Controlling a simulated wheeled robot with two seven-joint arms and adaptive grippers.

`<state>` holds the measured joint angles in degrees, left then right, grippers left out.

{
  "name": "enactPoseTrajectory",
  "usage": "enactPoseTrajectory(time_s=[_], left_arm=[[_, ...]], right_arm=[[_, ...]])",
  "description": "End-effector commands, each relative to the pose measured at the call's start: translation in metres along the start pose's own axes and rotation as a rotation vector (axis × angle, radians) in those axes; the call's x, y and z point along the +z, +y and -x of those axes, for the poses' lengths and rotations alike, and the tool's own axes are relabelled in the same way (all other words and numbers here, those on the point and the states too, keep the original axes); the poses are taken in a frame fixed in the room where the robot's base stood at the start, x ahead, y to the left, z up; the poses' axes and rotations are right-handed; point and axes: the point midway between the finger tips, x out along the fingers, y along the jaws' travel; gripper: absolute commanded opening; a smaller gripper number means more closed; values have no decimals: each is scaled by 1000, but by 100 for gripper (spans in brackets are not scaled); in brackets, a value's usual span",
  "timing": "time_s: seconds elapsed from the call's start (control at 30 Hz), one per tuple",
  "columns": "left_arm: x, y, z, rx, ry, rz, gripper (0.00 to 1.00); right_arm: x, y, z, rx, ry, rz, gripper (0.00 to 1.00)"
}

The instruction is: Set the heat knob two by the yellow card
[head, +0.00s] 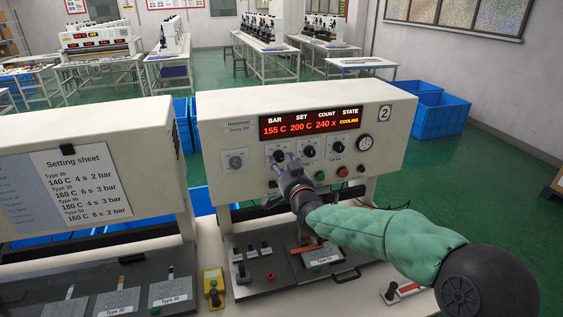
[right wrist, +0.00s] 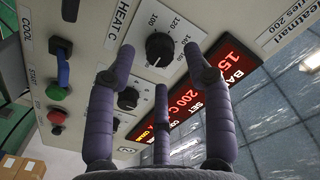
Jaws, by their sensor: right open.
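The heat knob (right wrist: 159,47) is black and sits by the "HEAT C" label in the right wrist view, with printed numbers around it. In the head view it is mostly hidden behind my right gripper (head: 287,161), which is at the panel of machine 2 (head: 225,115). In the right wrist view my right gripper (right wrist: 157,70) is open, its purple fingers spread on either side of the knob. I cannot tell whether they touch it. The display (head: 310,123) reads BAR 155 C, SET 200 C, COUNT 240 x, STATE COOLING. No yellow card is clearly visible. My left gripper is out of view.
A setting sheet (head: 75,188) on the left machine lists types with temperature, seconds and bar. A plate labelled Type 50 (head: 323,258) lies below machine 2. Other knobs (head: 309,151), a green button (head: 320,176) and a red button (head: 343,172) are close by.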

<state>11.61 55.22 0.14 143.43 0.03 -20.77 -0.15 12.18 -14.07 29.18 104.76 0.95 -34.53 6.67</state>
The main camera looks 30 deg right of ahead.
Motion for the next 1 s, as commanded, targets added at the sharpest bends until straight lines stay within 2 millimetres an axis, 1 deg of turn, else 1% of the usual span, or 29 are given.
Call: enactPoseTrajectory(time_s=[0.03,0.1,0.23,0.6,0.67,0.7,0.77,0.8,1.0], left_arm=[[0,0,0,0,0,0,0],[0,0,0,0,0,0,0],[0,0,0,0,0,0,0],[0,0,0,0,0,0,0],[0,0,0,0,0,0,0],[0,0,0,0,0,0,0],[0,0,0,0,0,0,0],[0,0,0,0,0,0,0],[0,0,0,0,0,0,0]], right_arm=[[1,0,-7,0,-1,0,52],[1,0,-13,0,-2,0,52],[1,0,-22,0,-2,0,52],[0,0,-25,0,-1,0,52],[0,0,-25,0,-1,0,35],[0,0,-25,0,-1,0,23],[0,0,-25,0,-1,0,6],[0,0,-25,0,-1,0,0],[1,0,-25,0,-2,3,0]])
